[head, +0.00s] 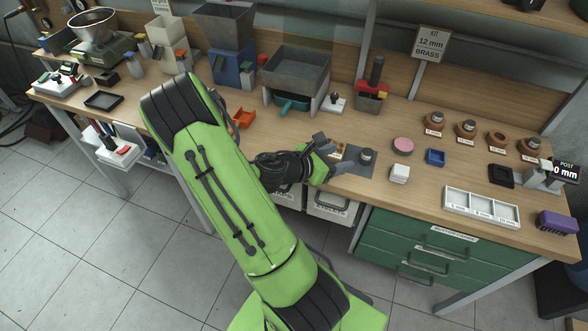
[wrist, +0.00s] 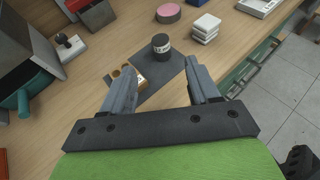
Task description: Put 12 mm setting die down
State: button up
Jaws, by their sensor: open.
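A short dark cylinder with a pale label band, which looks like the setting die (wrist: 160,44), stands upright on the grey mat (wrist: 172,70). It also shows on the mat in the head view (head: 366,155). The label is too small to read surely. My gripper (wrist: 160,72) is open and empty, with its two fingers spread on the near side of the die. The die is beyond the fingertips and apart from them. In the head view my gripper (head: 334,155) is at the mat's left side.
A brass-coloured piece with holes (wrist: 128,78) lies on the mat near the left finger. A pink disc (head: 403,145), white stacked squares (head: 399,173) and a blue tray (head: 435,157) lie to the right. Brown ring holders (head: 497,139) stand farther right, some with dark posts.

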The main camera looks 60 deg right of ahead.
jog(key=w+a+r+m+t+y, duration=0.2)
jog(key=w+a+m+t+y, duration=0.15)
jog(key=a+m, duration=0.4)
jog(key=w+a+r+m+t+y, duration=0.3)
jog(key=w+a+m+y, duration=0.15)
jog(key=a, duration=0.55)
jog(key=s+a+r+t+y, duration=0.2)
jog(key=a+r, duration=0.3)
jog(key=a, duration=0.3)
jog(key=s+a+r+m+t+y, duration=0.1)
jog(key=a+r, duration=0.3)
jog(key=a, duration=0.5)
jog(key=shift+s+r+t+y, duration=0.35)
jog(key=shift+s+t+y, duration=0.2)
jog(key=shift+t+y, duration=0.15)
jog(key=shift+d+r+p, duration=0.1)
jog(key=shift+r+p, duration=0.8)
